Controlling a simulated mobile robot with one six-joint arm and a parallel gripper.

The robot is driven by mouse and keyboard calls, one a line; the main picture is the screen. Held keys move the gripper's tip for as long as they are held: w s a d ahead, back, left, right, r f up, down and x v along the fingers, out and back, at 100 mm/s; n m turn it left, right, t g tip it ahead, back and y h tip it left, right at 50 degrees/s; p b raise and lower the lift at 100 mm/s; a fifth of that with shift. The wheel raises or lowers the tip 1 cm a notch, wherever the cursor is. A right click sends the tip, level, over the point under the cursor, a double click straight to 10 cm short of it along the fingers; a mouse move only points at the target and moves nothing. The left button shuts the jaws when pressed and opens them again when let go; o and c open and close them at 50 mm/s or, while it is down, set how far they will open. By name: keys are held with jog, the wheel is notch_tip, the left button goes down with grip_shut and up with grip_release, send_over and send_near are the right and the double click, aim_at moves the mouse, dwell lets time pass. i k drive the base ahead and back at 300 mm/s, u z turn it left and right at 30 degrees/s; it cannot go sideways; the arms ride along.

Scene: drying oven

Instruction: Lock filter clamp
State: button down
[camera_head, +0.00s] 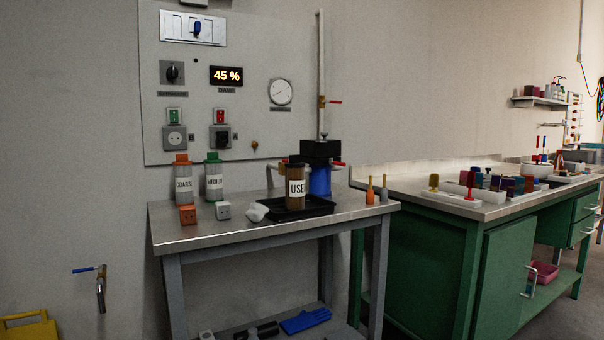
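A blue filter housing (320,183) stands at the back of the grey metal table, below a vertical pipe. A black block (320,150) sits on top of it, and a small red lever (338,164) sticks out to its right. I cannot tell which part is the clamp or whether it is locked. A brown cartridge marked USED (297,187) stands in a black tray (318,208) in front of the housing and hides part of it. Canisters marked COARSE (183,184) and another label (214,182) stand at the table's left. My gripper is not in view.
A wall panel (230,60) shows 45 %, with a gauge, switches and sockets. A second red-handled valve (332,101) is on the pipe. Small tools (370,191) stand at the table's right edge. A green bench (430,240) with racks stands right. The table's front strip is clear.

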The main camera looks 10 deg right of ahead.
aim_at(331, 160)
jog(key=z, duration=0.05)
jog(key=i, duration=0.95)
jog(key=u, duration=0.05)
